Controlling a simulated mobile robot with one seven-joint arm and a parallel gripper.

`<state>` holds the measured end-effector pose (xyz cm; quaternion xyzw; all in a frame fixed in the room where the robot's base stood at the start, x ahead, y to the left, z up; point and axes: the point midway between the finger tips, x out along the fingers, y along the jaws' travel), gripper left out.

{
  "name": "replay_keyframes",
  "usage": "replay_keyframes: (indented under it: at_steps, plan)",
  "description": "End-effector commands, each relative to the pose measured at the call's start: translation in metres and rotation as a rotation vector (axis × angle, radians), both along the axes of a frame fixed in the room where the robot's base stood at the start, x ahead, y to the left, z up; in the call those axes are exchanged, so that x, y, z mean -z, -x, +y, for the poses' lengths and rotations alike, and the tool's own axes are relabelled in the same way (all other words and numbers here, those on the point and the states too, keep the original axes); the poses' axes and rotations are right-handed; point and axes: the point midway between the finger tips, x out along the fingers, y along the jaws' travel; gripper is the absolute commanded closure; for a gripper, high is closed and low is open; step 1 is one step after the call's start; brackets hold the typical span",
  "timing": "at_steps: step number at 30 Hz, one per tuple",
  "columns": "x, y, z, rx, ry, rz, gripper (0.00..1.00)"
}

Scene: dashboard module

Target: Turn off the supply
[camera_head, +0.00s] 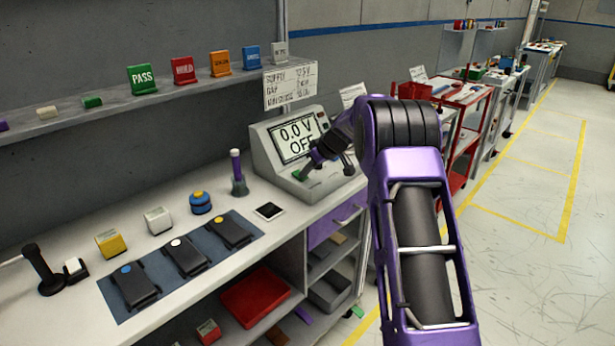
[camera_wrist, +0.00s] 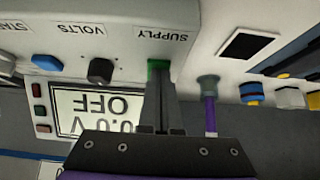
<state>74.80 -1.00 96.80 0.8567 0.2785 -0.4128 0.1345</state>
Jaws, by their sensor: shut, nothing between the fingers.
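The supply unit (camera_head: 265,150) is a light grey box on the bench, and its screen (camera_head: 297,140) reads "0.0 V OFF". The same screen shows upside down in the wrist view (camera_wrist: 97,112). The green supply button (camera_wrist: 157,66) sits under the "SUPPLY" label. My gripper (camera_head: 300,174) is shut and empty, with its fingertips (camera_wrist: 160,75) at the green button. The fingers partly cover the button, and I cannot tell whether they press on it.
A purple-handled tool (camera_head: 236,165) stands in a holder left of the unit. Three black modules lie on a blue mat (camera_head: 210,262). A shelf (camera_head: 110,107) with coloured signs runs along the wall above. The floor at right is open.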

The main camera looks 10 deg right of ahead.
Motion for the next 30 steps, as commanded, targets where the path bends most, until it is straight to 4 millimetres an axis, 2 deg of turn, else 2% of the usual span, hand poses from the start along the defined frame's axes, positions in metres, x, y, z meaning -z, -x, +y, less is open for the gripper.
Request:
replay_keyframes:
  at_steps: [16,30]
  plan:
    - [-0.017,0.0,0.0,0.0,0.002,-0.002,1.0]
    - [-0.024,0.001,0.001,-0.001,0.001,-0.002,1.0]
